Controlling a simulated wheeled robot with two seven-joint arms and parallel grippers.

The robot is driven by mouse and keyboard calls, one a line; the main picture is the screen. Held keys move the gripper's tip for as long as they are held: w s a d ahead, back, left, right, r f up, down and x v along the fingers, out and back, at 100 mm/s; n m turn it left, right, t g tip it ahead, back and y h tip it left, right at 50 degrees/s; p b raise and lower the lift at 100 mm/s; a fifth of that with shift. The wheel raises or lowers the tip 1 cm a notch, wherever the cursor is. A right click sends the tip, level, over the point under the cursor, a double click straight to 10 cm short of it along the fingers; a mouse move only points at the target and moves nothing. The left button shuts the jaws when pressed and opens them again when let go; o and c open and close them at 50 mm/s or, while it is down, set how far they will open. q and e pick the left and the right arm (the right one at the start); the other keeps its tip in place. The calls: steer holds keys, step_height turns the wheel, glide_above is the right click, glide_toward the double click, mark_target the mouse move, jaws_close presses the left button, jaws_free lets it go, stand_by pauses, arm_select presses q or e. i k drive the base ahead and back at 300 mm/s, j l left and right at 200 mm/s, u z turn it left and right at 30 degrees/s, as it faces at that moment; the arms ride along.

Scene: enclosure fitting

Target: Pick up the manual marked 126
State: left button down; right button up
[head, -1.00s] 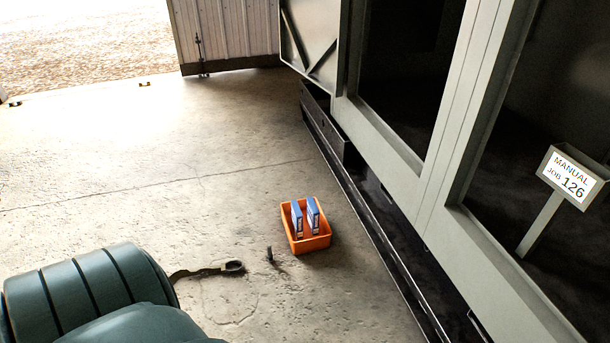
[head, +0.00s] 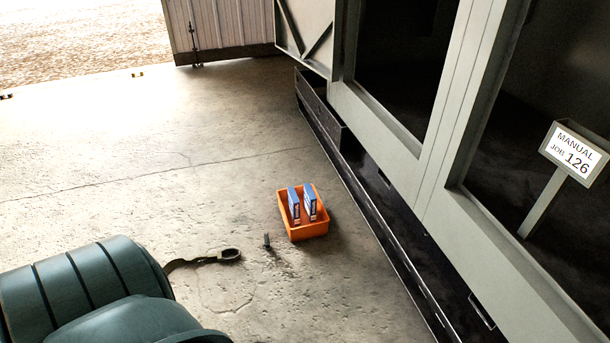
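Two blue-covered manuals with white page edges stand upright side by side in an orange bin on the floor, a left manual (head: 294,204) and a right manual (head: 310,203). The orange bin (head: 308,231) sits near the middle of the view. Any numbers on the manuals are too small to read. A sign (head: 574,153) reading "MANUAL JOB 126" stands on a post at the right. Neither of my grippers is in view.
A large grey-green enclosure (head: 437,190) with dark openings fills the right side, with a dark base rail along the floor. A strap with a ring (head: 229,255) and a small upright piece (head: 267,240) lie left of the bin. Concrete floor (head: 130,190) is clear at left.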

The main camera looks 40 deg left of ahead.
mark_target(294, 203)
steer(key=j+u, duration=0.25)
steer(key=j, duration=0.2)
steer(key=j+u, duration=0.25)
steer(key=j, duration=0.15)
steer(key=i+j+u, duration=0.25)
steer(key=j, duration=0.15)
steer(key=j+u, duration=0.2)
steer(key=j, duration=0.2)
